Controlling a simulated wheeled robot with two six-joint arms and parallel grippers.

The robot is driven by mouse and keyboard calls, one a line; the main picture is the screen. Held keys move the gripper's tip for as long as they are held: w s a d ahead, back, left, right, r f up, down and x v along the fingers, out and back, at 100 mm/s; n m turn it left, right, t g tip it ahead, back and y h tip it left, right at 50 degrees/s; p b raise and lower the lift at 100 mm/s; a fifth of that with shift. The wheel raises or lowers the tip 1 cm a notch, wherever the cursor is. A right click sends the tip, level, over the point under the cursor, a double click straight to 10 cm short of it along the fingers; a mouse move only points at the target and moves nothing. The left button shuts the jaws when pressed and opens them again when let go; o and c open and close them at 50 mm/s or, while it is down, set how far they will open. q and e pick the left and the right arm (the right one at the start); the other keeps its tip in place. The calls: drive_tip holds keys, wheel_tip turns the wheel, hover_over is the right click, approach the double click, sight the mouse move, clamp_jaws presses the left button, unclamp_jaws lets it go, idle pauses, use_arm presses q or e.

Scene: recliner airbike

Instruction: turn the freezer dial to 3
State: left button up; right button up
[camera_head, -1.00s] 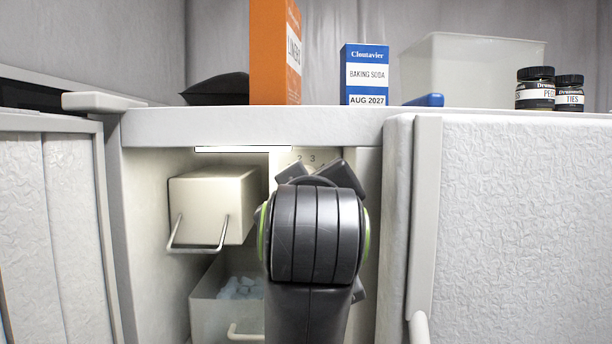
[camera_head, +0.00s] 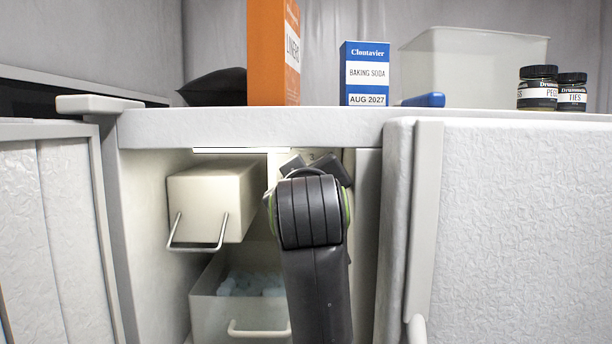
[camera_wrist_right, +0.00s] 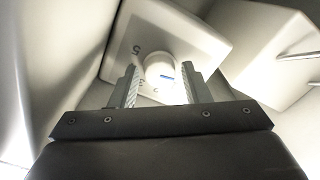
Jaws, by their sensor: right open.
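The freezer dial (camera_wrist_right: 160,70) is a round white knob with a short blue mark, on a pale panel (camera_wrist_right: 195,45) with printed numbers. The blue mark lies at the knob's lower right part, away from the 3. My right gripper (camera_wrist_right: 161,88) is open, with one finger on each side of the knob. I cannot tell whether the fingers touch it. In the head view my right gripper (camera_head: 315,166) and wrist hide the dial. My left gripper is out of view.
The white drawer (camera_head: 210,205) with a wire handle is left of my arm. A lower bin (camera_head: 212,312) holds bluish lumps. The freezer top (camera_head: 250,128) overhangs my gripper. An open door (camera_head: 520,220) stands at right, another panel (camera_head: 50,230) at left.

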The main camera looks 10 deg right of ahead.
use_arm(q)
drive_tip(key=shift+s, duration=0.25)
use_arm(e)
drive_tip(key=c, duration=0.5)
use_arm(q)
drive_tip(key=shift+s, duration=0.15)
use_arm(e)
drive_tip(key=shift+m, duration=1.7)
drive_tip(key=m, duration=0.3)
drive_tip(key=shift+w, duration=0.1)
drive_tip(key=shift+m, duration=0.4)
drive_tip(key=m, duration=0.3)
